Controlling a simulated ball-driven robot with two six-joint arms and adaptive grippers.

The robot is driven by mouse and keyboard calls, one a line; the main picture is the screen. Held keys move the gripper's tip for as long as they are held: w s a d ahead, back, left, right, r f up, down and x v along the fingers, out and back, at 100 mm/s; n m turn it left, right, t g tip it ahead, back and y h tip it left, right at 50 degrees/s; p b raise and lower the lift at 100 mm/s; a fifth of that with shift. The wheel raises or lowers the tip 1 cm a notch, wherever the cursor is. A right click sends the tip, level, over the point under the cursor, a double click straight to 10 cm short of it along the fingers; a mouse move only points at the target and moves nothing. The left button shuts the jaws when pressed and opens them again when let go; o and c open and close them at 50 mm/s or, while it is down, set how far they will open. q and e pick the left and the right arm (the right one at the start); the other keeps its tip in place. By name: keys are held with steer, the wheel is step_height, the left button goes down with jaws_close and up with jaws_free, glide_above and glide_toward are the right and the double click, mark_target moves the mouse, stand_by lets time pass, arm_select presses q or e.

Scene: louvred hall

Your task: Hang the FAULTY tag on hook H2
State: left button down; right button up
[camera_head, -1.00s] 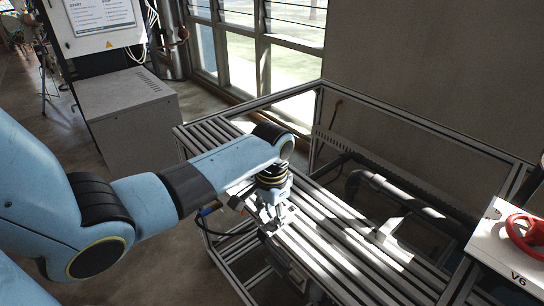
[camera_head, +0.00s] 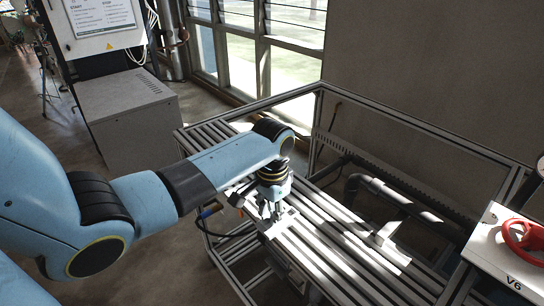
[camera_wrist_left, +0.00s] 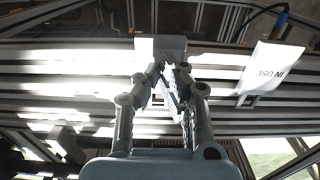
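My left gripper (camera_head: 270,214) points down at the slatted bench top. In the left wrist view its fingertips (camera_wrist_left: 166,70) are close together beside a small pale block or plate (camera_wrist_left: 160,46). This pale piece also shows below the fingers in the head view (camera_head: 285,221). I cannot tell whether the fingers hold anything. A white tag reading IN USE (camera_wrist_left: 267,68) lies on the slats at the right of the wrist view. I cannot make out the word FAULTY or a label H2 in either view. My right gripper is out of view.
The aluminium-slatted bench (camera_head: 335,255) has a raised frame and a dark pipe (camera_head: 400,197) behind the slats. A white bracket-like piece (camera_head: 386,233) stands to the right. A red handwheel (camera_head: 523,236) on a panel marked V6 is at far right. A grey cabinet (camera_head: 130,115) stands back left.

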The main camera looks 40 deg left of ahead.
arm_select(q)
steer(key=shift+r, duration=0.55)
steer(key=c, duration=1.6)
jaws_free()
steer(key=shift+o, duration=0.2)
step_height(320, 180, up, 12)
